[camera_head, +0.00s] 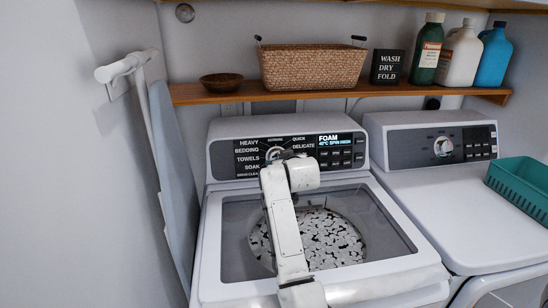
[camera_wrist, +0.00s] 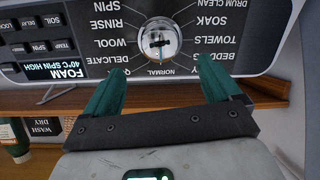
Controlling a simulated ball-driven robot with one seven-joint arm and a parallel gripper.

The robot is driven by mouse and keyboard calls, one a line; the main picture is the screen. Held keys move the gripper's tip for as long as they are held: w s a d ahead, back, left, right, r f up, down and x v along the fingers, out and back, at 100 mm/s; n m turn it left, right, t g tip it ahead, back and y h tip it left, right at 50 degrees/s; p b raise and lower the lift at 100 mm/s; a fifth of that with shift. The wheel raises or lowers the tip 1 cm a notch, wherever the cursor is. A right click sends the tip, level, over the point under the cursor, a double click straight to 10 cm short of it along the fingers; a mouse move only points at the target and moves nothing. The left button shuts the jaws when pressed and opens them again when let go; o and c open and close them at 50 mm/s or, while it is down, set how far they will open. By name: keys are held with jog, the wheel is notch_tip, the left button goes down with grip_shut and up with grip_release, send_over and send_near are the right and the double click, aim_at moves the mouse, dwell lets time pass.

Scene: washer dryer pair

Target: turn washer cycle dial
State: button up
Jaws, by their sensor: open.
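The washer (camera_head: 228,215) stands in the middle of the head view, with a dark control panel at its back. Its cycle dial (camera_head: 274,153) is a round silver knob, partly covered there by my arm. In the wrist view, which is upside down, the dial (camera_wrist: 160,42) shows clearly, ringed by cycle names such as WOOL, NORMAL and TOWELS. My gripper (camera_wrist: 163,77) is open, its two green fingers wide apart. The dial shows between and beyond the fingertips, with nothing between the fingers. Whether they touch the panel I cannot tell. My arm hides the fingers in the head view.
The dryer (camera_head: 410,180) with its own dial (camera_head: 443,147) stands to the right, a green basket (camera_head: 520,185) on it. A wooden shelf (camera_head: 225,93) above holds a wicker basket (camera_head: 312,68), a bowl, a sign (camera_head: 387,67) and bottles. An ironing board (camera_head: 172,180) leans at the left.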

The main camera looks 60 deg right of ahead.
jog(key=x, duration=0.9)
jog(key=shift+f+p, duration=0.1)
jog(key=shift+p, duration=0.2)
jog(key=shift+c, duration=0.3)
jog(key=c, duration=1)
